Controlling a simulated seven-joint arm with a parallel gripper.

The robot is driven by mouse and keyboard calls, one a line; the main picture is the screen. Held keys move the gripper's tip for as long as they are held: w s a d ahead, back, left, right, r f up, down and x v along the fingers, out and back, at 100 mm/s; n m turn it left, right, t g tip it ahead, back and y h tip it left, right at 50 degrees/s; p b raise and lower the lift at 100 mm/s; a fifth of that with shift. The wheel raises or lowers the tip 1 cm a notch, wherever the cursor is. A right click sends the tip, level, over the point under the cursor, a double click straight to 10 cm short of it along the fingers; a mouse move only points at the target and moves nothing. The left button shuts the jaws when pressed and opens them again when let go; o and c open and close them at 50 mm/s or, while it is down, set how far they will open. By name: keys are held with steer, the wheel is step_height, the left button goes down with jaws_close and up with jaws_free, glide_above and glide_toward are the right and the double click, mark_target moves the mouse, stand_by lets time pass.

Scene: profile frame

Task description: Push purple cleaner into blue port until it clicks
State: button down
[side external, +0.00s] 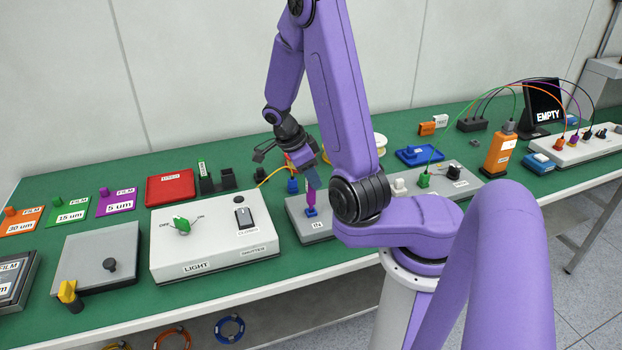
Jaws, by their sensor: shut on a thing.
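The purple cleaner (311,198) is upright and held from above by my gripper (311,181), which is shut on its upper part. The arm hides the right part of the grey box.
The white LIGHT box (215,262) stands just left of the grey box. A grey box with a green plug (423,179) is to the right. Green mat (135,170) is bare at the back left.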

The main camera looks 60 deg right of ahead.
steer(key=shift+r, duration=2.25)
